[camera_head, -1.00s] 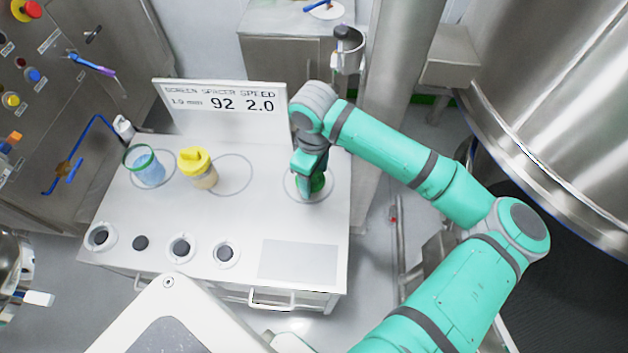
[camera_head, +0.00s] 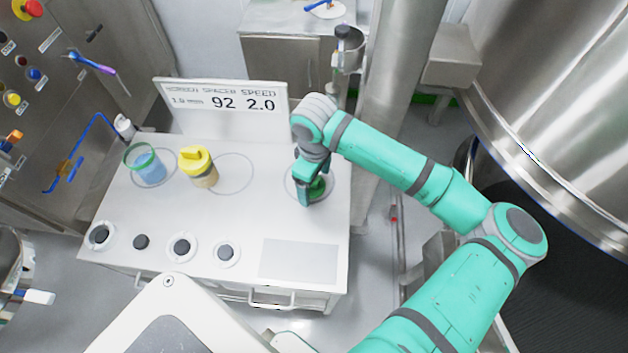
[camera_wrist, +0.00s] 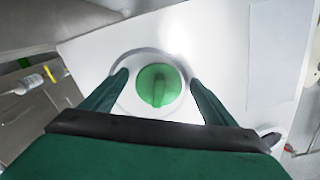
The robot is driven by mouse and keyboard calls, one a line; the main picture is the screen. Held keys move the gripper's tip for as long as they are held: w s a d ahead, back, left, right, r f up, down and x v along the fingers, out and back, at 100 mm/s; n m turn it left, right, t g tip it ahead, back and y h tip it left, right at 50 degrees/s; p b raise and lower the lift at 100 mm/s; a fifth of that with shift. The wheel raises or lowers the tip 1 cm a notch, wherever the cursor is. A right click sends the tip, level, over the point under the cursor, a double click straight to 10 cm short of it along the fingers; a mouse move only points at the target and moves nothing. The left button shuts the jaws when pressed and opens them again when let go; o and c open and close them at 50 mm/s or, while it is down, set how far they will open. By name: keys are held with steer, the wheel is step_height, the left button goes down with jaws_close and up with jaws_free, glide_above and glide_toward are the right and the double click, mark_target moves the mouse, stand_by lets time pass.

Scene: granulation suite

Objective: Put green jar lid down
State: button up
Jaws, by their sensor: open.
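The green jar lid (camera_wrist: 159,85) lies on the white bench top inside a marked ring, its raised grip bar facing up in the wrist view. In the head view the lid (camera_head: 318,187) is partly hidden by my gripper (camera_head: 308,195). My gripper is open, with one finger on either side of the lid in the wrist view (camera_wrist: 158,88) and gaps between fingers and lid. A jar with a green rim and blue contents (camera_head: 147,165) stands at the left of the bench, its top looking open.
Dark round pieces, several in white rings (camera_head: 182,248), line the front of the bench. A display board (camera_head: 222,108) stands behind. The bench middle is clear.

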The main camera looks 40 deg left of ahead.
step_height(320, 180, up, 12)
stand_by(0.5)
steer(key=shift+s, duration=0.1)
